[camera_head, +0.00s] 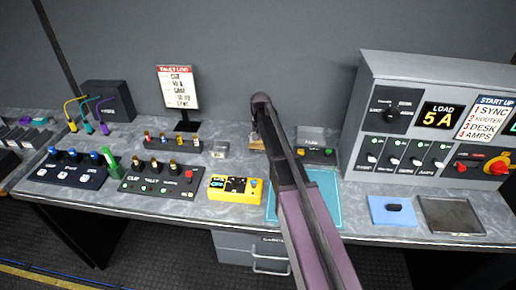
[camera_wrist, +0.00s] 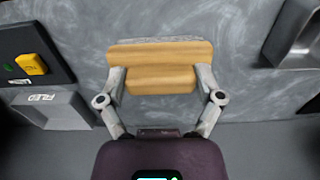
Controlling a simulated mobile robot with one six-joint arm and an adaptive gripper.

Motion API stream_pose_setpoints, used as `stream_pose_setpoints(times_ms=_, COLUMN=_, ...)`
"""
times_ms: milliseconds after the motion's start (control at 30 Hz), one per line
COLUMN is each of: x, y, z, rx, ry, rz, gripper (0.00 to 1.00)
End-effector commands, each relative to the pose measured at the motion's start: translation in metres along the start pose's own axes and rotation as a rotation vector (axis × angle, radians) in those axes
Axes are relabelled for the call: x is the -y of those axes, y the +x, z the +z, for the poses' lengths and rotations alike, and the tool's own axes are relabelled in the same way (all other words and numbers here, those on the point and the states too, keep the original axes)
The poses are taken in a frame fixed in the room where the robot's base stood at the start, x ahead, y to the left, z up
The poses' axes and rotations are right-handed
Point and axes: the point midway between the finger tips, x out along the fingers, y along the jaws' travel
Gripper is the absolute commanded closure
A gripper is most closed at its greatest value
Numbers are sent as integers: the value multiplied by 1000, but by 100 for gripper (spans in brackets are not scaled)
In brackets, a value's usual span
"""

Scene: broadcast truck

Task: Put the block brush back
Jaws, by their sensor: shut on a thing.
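The block brush (camera_wrist: 152,66) is a pale wooden block with a thin grey strip along its far edge. In the wrist view my gripper (camera_wrist: 161,82) is shut on it, with one finger against each end of the wood. In the head view a small part of the brush (camera_head: 255,144) shows beside my arm, near the back of the worktop. My arm hides the rest of it and most of the gripper. I cannot tell whether the brush touches the worktop.
A small grey box (camera_head: 218,150) and a black button box (camera_head: 317,156) flank the brush. In front are a yellow device (camera_head: 235,189), a teal mat (camera_head: 325,200), a blue pad (camera_head: 380,216) and a dark tray (camera_head: 450,216). A large control console (camera_head: 375,75) stands right.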

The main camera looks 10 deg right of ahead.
Motion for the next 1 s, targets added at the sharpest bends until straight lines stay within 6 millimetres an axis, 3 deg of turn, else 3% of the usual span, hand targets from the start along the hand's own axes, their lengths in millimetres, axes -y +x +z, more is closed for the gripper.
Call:
stream_pose_setpoints(times_ms=33, x=0, y=10, z=0, rx=0, ry=0, rz=0, gripper=53)
stream_pose_setpoints(times_ms=233, x=0, y=24, z=0, rx=0, ry=0, rz=0, gripper=53)
stream_pose_setpoints(times_ms=867, x=-1, y=30, z=0, rx=0, ry=1, rz=0, gripper=53)
stream_pose_setpoints(times_ms=900, x=-1, y=28, z=0, rx=0, ry=1, rz=0, gripper=3)
stream_pose_setpoints(times_ms=1000, x=-1, y=28, z=0, rx=0, ry=1, rz=0, gripper=0)
